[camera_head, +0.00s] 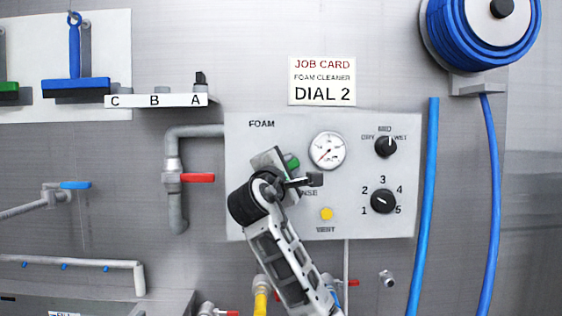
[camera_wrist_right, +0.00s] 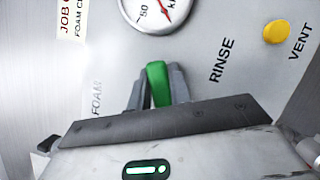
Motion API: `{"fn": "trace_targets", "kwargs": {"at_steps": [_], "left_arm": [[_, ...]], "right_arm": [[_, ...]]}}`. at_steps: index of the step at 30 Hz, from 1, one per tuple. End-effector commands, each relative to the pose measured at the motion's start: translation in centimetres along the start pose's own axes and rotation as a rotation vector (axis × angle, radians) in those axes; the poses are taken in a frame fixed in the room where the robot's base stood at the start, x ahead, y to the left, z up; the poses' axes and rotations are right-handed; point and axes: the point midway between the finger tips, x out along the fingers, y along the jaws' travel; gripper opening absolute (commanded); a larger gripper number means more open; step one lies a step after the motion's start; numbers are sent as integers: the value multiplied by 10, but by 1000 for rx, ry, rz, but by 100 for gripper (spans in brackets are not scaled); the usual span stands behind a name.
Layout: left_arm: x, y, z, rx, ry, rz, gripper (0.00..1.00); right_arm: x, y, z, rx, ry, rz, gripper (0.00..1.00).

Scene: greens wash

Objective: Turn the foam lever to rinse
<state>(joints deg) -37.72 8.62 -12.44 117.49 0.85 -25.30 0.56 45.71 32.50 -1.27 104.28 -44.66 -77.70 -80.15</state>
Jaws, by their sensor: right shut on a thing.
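The green foam lever (camera_head: 291,161) is on the grey foam panel (camera_head: 255,220), below and left of the round gauge. My right gripper (camera_head: 289,170) reaches up from below and covers part of the lever and of the word RINSE. In the right wrist view the green lever (camera_wrist_right: 157,80) stands between the two grey fingers of my right gripper (camera_wrist_right: 158,92), which is shut on it. The word FOAM is left of the fingers there and RINSE is right of them. The lever's pivot is hidden. My left gripper is not in view.
The gauge (camera_head: 327,151), a black DRY-MID-WET knob (camera_head: 386,147), a numbered dial (camera_head: 384,201) and a yellow VENT button (camera_head: 326,214) are on the panel. A red-handled valve (camera_head: 198,178) is left of it. A blue hose (camera_head: 423,205) hangs to the right.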

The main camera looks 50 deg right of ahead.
Motion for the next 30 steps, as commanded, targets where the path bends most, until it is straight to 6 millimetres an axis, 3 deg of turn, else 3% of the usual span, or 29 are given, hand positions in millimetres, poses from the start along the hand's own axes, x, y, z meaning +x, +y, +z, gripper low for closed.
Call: {"fn": "trace_targets", "kwargs": {"at_steps": [15,30], "left_arm": [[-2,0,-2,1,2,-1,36],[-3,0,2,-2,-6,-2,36]], "right_arm": [[-2,-25,-4,350,-1,-151,0],[-3,-31,-7,440,0,-186,0]]}}
